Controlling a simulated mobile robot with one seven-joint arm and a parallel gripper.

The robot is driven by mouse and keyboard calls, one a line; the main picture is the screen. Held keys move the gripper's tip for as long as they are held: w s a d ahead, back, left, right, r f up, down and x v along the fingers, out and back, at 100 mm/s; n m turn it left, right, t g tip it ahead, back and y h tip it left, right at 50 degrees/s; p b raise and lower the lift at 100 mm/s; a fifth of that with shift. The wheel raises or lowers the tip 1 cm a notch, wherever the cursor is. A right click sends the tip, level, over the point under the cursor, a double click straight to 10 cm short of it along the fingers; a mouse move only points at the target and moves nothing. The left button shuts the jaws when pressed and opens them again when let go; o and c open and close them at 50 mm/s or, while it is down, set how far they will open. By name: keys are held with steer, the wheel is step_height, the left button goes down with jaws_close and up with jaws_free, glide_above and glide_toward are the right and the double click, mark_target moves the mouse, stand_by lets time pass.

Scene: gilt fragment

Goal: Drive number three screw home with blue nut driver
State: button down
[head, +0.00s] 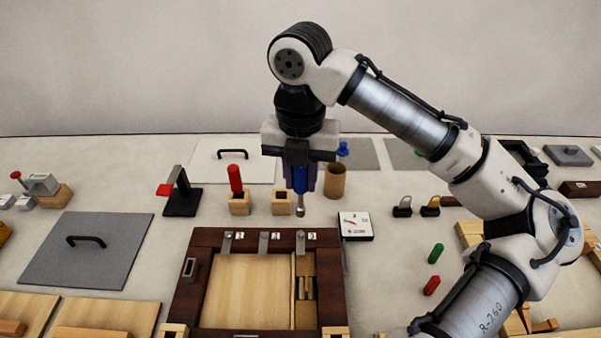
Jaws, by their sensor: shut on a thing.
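My gripper (299,165) points down and is shut on the blue nut driver (299,181). The driver hangs upright, its metal shaft ending in a socket. In the picture the socket shows just above the back rail of a dark wooden frame (187,290); the exact gap is hard to judge. Three metal pieces stand in a row on that rail: left (227,242), middle (264,243) and right (300,242). Each has a small white label, too small to read surely. The right one is below the driver tip in the picture. Screw heads are too small to make out.
Behind the frame stand a wooden block with a red-handled tool (235,180), another wooden block (282,203), a brown cup (335,182) and a small dial box (356,226). A black stand (182,197) is left. Green (436,253) and red (431,286) pieces lie right.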

mark_target(300, 206)
steer(key=shift+r, duration=0.1)
steer(key=shift+f+b, duration=1.2)
steer(key=shift+f, duration=1.7)
